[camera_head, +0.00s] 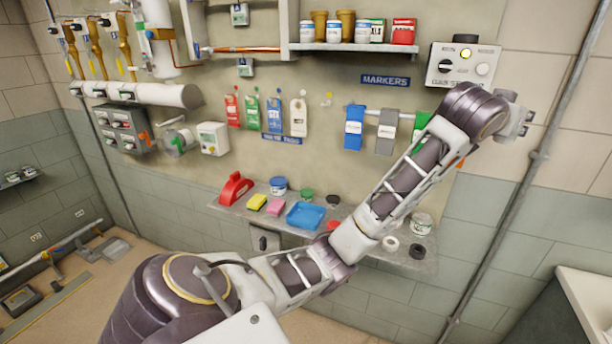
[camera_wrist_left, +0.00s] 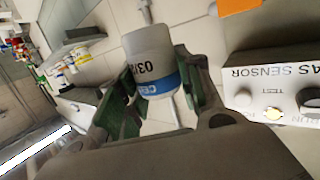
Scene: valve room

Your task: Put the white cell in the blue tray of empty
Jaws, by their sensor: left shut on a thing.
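My left gripper (camera_head: 518,118) is at the upper right of the head view, just below and right of the gas sensor box, at the end of my outstretched arm. In the left wrist view the gripper (camera_wrist_left: 157,90) is shut on the white cell (camera_wrist_left: 146,55), a white cylinder with a blue band and dark print, between its green-lined fingers. The cell cannot be made out in the head view. The blue tray (camera_head: 306,215) lies on the lower shelf, left of my forearm and well away from the gripper. It looks empty. My right gripper is not in view.
The gas sensor box (camera_head: 464,67) is on the wall; it also shows close beside the gripper in the left wrist view (camera_wrist_left: 275,87). A pink sponge (camera_head: 275,207), a white-lidded jar (camera_head: 421,223) and other items stand on the lower shelf. A vertical pipe (camera_head: 536,157) runs right of the gripper.

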